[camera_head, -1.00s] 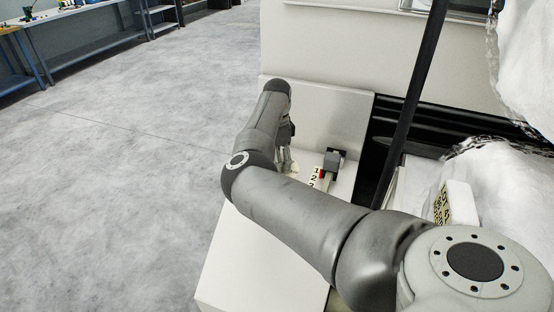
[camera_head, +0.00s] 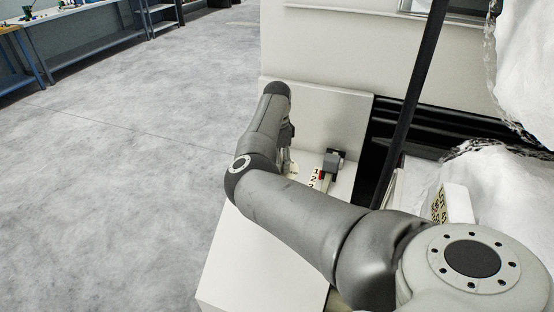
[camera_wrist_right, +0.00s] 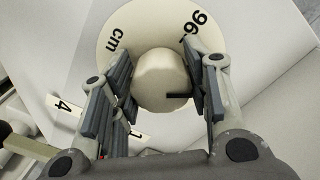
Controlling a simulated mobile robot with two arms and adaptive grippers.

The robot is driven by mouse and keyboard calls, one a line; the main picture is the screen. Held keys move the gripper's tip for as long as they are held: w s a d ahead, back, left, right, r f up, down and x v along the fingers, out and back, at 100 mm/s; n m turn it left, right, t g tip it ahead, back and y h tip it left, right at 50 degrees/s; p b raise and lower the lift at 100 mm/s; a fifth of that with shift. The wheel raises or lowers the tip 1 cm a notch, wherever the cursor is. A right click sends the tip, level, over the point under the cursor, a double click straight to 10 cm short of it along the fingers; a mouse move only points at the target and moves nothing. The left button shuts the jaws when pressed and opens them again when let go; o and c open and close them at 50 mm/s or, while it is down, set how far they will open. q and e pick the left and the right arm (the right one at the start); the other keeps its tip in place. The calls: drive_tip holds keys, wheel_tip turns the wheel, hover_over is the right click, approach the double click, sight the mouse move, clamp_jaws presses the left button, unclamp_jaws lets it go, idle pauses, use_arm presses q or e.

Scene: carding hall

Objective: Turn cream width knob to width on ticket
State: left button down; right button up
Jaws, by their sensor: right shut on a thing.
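The cream width knob (camera_wrist_right: 160,80) is a round knob with a dark pointer mark on its right side. It sits over a cream dial disc (camera_wrist_right: 138,20) printed "cm" and "96"; the rest of the dial scale is hidden. My right gripper (camera_wrist_right: 166,92) is shut on the knob, one finger on each side. In the head view my right gripper (camera_head: 290,160) is mostly behind my own arm, beside the white panel, with the knob barely showing. A white card with dark print (camera_head: 439,206) stands at the right; its text is not readable. My left gripper is out of view.
A small lever block (camera_head: 332,164) with a red mark and a numbered strip (camera_head: 315,178) sits right of the gripper. A dark post (camera_head: 408,105) and white fibre masses (camera_head: 485,185) stand further right. Open grey floor (camera_head: 120,180) lies left, with benches beyond.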

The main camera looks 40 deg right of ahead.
drive_tip(key=n+p, duration=0.5)
drive_tip(key=p, duration=0.1)
drive_tip(key=shift+s+r+n+p, duration=0.2)
drive_tip(key=shift+r+n+p, duration=0.1)
drive_tip(key=shift+n+p, duration=0.1)
drive_tip(key=n+p, duration=0.2)
drive_tip(key=n, duration=0.1)
drive_tip(key=shift+f+p, duration=0.1)
drive_tip(key=shift+p, duration=0.2)
drive_tip(key=shift+f+n+p, duration=0.1)
drive_tip(key=shift+n+p, duration=0.6)
drive_tip(key=shift+n, duration=0.4)
drive_tip(key=shift+d, duration=0.1)
drive_tip(key=o, duration=1)
wheel_tip(320, 180, up, 12)
drive_tip(key=shift+f, duration=0.1)
